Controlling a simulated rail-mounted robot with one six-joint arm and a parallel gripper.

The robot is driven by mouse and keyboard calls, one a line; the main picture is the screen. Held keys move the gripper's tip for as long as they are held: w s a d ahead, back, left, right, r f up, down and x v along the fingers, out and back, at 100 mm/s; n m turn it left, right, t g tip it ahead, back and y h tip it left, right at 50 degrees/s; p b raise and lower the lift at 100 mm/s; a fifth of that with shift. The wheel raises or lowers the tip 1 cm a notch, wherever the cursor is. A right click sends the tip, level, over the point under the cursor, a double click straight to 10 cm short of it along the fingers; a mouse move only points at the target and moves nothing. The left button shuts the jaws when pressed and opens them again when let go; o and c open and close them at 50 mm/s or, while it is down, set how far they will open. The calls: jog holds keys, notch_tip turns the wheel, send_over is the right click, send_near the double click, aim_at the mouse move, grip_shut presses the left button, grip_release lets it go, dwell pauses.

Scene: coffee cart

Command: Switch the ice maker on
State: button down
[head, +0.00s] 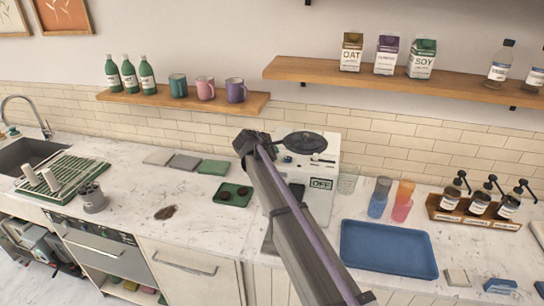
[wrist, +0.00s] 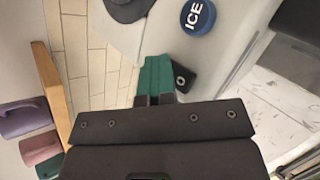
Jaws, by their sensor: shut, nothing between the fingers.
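The ice maker (head: 325,160) is a white machine on the counter, with a dark round part on top and a plate reading OFF (head: 321,184). My arm crosses in front and hides much of it. In the wrist view a blue round ICE badge (wrist: 198,16) shows on a pale face. A small dark part with a light ring (wrist: 183,78), possibly the switch, is just right of my fingertips. My gripper (wrist: 156,75) is shut and empty, its teal fingers together close to that part; I cannot tell whether they touch it. The gripper is not clear in the head view.
A blue tray (head: 390,249) and stacked coloured cups (head: 380,197) are right of the machine. A green tray (head: 233,196) lies to its left. A wooden shelf with mugs (head: 206,89) is on the wall; its mugs show at lower left in the wrist view.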

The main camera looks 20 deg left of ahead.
jog(key=shift+w, duration=0.1)
jog(key=shift+a+r+p, duration=0.1)
jog(key=shift+r+p, duration=0.55)
jog(key=shift+p, duration=0.1)
jog(key=r+p, duration=0.4)
jog(key=shift+s, duration=0.25)
jog(key=shift+f, duration=0.1)
